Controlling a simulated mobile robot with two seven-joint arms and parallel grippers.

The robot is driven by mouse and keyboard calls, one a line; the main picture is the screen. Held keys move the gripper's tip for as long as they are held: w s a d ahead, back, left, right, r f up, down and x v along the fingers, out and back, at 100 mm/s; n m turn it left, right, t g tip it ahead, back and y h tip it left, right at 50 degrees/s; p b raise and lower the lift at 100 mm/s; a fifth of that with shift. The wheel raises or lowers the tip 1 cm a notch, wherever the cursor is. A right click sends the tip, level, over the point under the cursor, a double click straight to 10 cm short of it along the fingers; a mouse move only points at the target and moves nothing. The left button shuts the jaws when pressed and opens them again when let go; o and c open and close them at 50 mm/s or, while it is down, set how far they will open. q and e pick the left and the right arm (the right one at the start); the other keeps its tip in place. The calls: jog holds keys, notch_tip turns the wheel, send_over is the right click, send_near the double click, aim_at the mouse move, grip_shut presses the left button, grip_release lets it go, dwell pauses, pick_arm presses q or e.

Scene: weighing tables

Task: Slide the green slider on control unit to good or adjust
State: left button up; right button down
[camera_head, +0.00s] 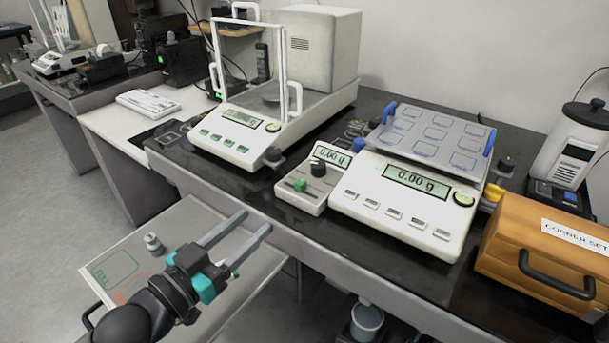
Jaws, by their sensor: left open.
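The control unit (309,198) is a small white box with a display reading 0.00 g and a dark knob, standing on the black table. Its green slider (300,185) sits in a track on the front part of the unit. The good and adjust marks are too small to read. My left gripper (255,222) is open and empty, in front of the table edge, to the left of and lower in the picture than the control unit. It touches nothing that I can see. My right gripper does not show.
A large scale (405,215) with a blue-grey plate stands right beside the control unit. A glass-walled balance (225,150) stands to its left. A wooden case (545,240) is at the right. A small metal weight (153,243) stands on a lower light tray (185,222).

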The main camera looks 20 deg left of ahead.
aim_at(297, 185)
pick_arm(q)
jog(key=b+x, duration=0.4)
jog(key=x, duration=0.9)
jog(key=shift+f, duration=0.15)
jog(key=shift+x, duration=0.8)
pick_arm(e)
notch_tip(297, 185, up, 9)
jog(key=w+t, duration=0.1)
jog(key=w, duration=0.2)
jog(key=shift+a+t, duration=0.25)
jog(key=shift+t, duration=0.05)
pick_arm(q)
jog(key=shift+c, duration=0.2)
grip_shut()
